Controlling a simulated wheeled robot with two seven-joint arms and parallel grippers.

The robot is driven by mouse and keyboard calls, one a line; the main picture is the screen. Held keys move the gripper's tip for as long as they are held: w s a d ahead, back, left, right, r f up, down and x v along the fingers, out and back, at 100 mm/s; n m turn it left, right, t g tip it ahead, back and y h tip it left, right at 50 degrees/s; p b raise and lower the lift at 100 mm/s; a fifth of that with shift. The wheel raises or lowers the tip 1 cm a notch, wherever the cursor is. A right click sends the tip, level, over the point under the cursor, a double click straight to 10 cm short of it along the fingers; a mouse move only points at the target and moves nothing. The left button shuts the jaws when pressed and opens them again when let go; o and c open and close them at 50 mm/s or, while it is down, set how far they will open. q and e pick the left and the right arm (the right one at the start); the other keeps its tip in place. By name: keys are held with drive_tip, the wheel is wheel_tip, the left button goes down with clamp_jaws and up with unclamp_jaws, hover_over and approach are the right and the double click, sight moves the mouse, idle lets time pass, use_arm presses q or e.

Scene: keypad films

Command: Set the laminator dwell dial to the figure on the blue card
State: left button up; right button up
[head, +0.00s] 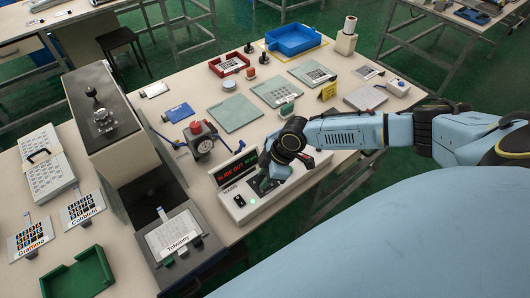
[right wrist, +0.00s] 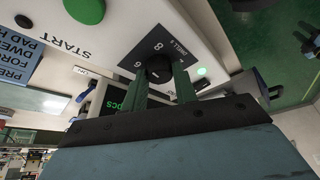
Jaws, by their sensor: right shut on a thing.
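The laminator control box (head: 228,202) stands at the table's front edge, with a lit red and green display (head: 238,166). My right gripper (head: 264,184) reaches down onto its top. In the right wrist view the gripper's green fingers (right wrist: 160,84) are shut on the black dwell dial (right wrist: 159,67), one on each side. The dial plate (right wrist: 176,40) shows 6 and 8 beside the knob; other figures are hidden or unclear. I cannot tell which figure the dial points to. A blue card (right wrist: 32,50) with partly cut-off print shows at the left. My left gripper is not in view.
A green START button (right wrist: 85,10) is close to the dial, and a smaller green lamp (right wrist: 202,71) is on its other side. A grey press (head: 115,135) stands left of the box. A red-topped device (head: 200,135) and a green mat (head: 235,113) lie behind.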

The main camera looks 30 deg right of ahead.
drive_tip(key=n+g+b, duration=0.1)
drive_tip(key=n+b, duration=0.1)
drive_tip(key=n+g+b, duration=0.1)
drive_tip(key=n+b, duration=0.1)
drive_tip(key=n, duration=0.1)
drive_tip(key=shift+w+f+n+y, duration=0.15)
drive_tip(key=shift+n+y, duration=0.15)
drive_tip(key=n+g+b, duration=0.2)
drive_tip(key=n, duration=0.2)
drive_tip(key=shift+w+n, duration=0.15)
drive_tip(key=shift+n, duration=0.25)
drive_tip(key=shift+b, duration=0.3)
drive_tip(key=o, duration=1)
drive_tip(key=shift+r, duration=0.25)
drive_tip(key=v, duration=1.3)
drive_tip(key=shift+a+r, duration=0.2)
drive_tip(key=shift+a, duration=0.05)
